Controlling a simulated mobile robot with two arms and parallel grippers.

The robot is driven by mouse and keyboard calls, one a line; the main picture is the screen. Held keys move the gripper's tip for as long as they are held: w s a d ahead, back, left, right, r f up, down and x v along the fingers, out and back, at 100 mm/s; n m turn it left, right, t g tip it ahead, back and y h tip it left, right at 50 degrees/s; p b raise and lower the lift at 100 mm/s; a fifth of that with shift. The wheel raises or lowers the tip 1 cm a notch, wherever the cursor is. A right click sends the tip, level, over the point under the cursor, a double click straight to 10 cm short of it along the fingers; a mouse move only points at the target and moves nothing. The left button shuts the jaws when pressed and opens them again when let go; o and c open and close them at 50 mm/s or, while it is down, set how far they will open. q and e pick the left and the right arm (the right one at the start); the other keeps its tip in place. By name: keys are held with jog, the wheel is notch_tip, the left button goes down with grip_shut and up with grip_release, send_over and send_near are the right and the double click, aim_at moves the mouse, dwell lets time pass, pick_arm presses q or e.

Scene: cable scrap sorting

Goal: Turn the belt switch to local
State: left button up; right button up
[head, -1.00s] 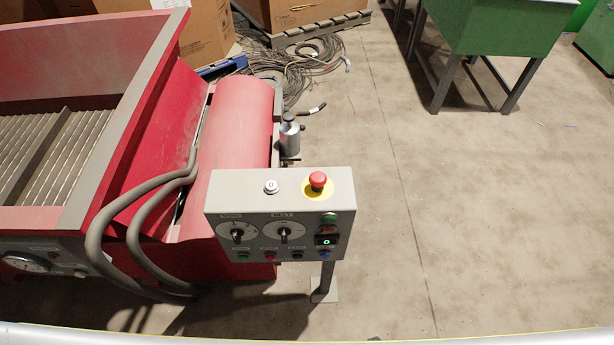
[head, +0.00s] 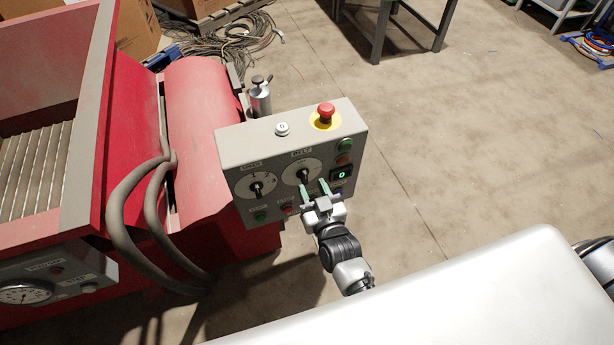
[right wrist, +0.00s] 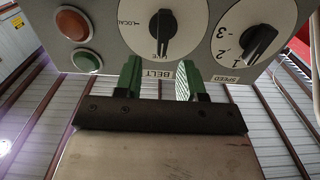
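The belt switch (head: 303,175) is a black knob on a round white dial, under a "BELT" label on the grey control box. It also shows in the right wrist view (right wrist: 162,36), where the picture is turned and a "LOCAL" mark stands left of it. The knob's bar lies along the picture's vertical there. My right gripper (head: 314,190) is open, with its green fingers pointing at the dial. In the right wrist view the fingertips (right wrist: 159,76) are apart and empty, at the dial's edge by the label. The knob is not between them. My left gripper is not in view.
A speed knob (head: 257,188) sits left of the belt dial. A red emergency button (head: 325,112) and a white button (head: 282,129) are on top of the box. Green and red buttons (head: 345,146) are at right. A red machine (head: 200,110) with hoses stands left.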

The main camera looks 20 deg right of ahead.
aim_at(306, 176)
jog(key=shift+w+a, duration=0.15)
jog(key=shift+w, duration=1.95)
jog(key=shift+c, duration=0.5)
grip_shut()
